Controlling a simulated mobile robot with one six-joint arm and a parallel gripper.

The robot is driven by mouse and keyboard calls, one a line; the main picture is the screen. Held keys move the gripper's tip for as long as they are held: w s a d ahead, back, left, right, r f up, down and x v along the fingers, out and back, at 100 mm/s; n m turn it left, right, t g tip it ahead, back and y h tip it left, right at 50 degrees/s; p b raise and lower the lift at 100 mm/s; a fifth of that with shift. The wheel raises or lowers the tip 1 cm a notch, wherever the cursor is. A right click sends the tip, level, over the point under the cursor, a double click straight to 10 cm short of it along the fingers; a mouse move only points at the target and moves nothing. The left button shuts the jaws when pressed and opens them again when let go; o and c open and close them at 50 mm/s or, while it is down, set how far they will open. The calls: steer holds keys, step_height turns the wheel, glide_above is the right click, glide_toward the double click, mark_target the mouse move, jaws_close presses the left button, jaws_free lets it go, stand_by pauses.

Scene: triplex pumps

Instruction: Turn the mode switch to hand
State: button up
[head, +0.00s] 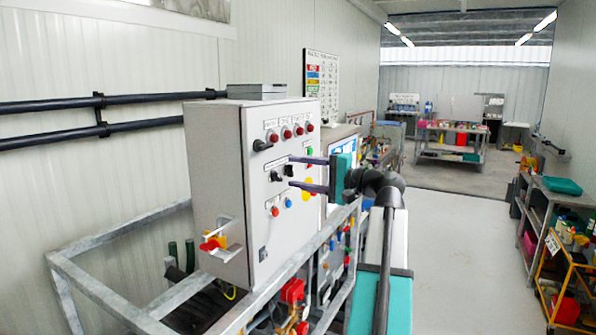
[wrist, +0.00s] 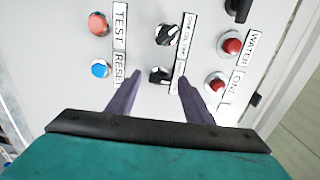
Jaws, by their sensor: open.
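The grey control panel (head: 222,180) stands left of centre in the head view. Two black selector knobs with white labels sit on its front; in the wrist view one is the upper knob (wrist: 167,35) and the other the lower knob (wrist: 160,75). The label print is too small to tell which is the mode switch. My gripper (head: 291,172) is open and points at the panel front by these knobs. In the wrist view my gripper (wrist: 159,76) has its fingertips on either side of the lower knob; I cannot tell whether they touch it.
A red button (wrist: 98,23) and a blue button (wrist: 100,69) sit to the left in the wrist view, red lamps (wrist: 231,46) to the right. A black rotary handle (head: 262,145) is at the panel's upper left. A metal frame (head: 110,285) surrounds the panel. Open floor (head: 470,230) lies right.

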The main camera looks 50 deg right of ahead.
steer(key=shift+w, duration=0.25)
steer(key=shift+c, duration=0.2)
steer(key=c, duration=1)
